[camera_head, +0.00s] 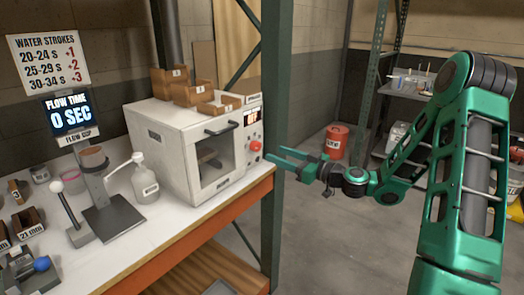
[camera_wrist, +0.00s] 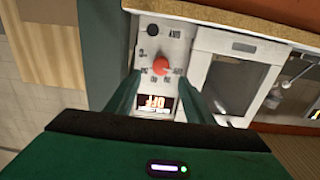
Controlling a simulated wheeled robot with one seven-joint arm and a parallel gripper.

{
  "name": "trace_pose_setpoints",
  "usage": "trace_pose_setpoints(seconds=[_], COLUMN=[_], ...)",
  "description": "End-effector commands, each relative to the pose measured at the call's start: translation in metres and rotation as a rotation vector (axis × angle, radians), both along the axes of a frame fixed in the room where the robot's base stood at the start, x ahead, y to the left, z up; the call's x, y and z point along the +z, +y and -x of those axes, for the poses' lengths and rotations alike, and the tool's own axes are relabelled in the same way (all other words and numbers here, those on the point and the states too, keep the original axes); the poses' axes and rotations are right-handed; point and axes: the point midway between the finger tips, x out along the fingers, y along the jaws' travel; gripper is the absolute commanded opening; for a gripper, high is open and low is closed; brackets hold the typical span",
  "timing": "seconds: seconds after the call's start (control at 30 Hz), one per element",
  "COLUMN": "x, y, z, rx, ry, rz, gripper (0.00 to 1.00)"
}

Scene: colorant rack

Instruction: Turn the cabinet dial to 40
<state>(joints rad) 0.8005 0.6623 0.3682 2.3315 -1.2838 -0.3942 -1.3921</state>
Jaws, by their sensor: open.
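The white cabinet (camera_head: 172,140) stands on the bench, with a glass door and a control panel on its right side. Its dial is a red knob (camera_head: 255,145) below a small display (camera_head: 252,116). In the wrist view the cabinet appears upside down, with the red dial (camera_wrist: 160,65) surrounded by printed marks and the display (camera_wrist: 155,104) reading OFF. My gripper (camera_head: 276,154) is open and empty, to the right of the panel. In the wrist view its fingers (camera_wrist: 158,80) spread on either side of the dial's line, apparently short of it.
Wooden trays (camera_head: 190,92) sit on the cabinet. A pump bottle (camera_head: 146,185) and a flow cup stand (camera_head: 105,205) are left of it. Open floor lies right of the bench, with an orange bucket (camera_head: 336,141) behind.

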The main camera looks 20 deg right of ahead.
Motion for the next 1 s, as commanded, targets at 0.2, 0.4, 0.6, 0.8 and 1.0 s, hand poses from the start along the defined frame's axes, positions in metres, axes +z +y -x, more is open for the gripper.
trace_pose_setpoints(seconds=[0.2,0.4,0.6,0.8,1.0], x=[0.000,0.000,0.000,0.000,0.000], y=[0.025,0.042,0.049,0.051,0.051], z=[-0.032,-0.055,-0.067,-0.068,-0.068], rx=[0.004,0.004,0.002,0.002,0.002], ry=[-0.002,0.000,0.001,0.002,0.002], rz=[0.002,0.002,0.002,0.001,0.002], gripper=[0.48,0.48,0.48,0.48,0.27])
